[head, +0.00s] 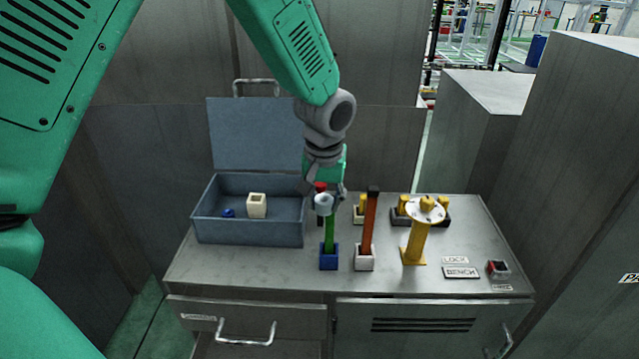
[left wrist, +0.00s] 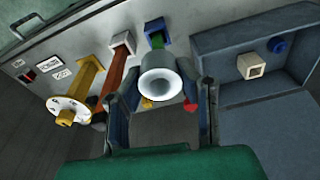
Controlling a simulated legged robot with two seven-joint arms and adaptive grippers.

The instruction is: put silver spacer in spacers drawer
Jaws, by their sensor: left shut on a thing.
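The silver spacer (head: 324,201) is a short, pale grey ring at the top of the green post (head: 329,230), which stands on a blue base. I cannot tell whether the ring is still around the post or just above it. My left gripper (head: 326,190) comes down from above and is shut on the spacer. In the left wrist view the spacer (left wrist: 161,83) shows its round opening between the two fingers. A labelled drawer (head: 247,318) with a bar handle is in the bench front at left and looks closed; its label is too small to read. My right gripper is not in view.
An open blue-grey toolbox (head: 248,233) holds a cream square block (head: 257,205) and a small blue part. An orange-red post (head: 369,225) and a yellow stand (head: 415,240) with a white disc are close on the right. A cabinet door (head: 425,328) is right of the drawer.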

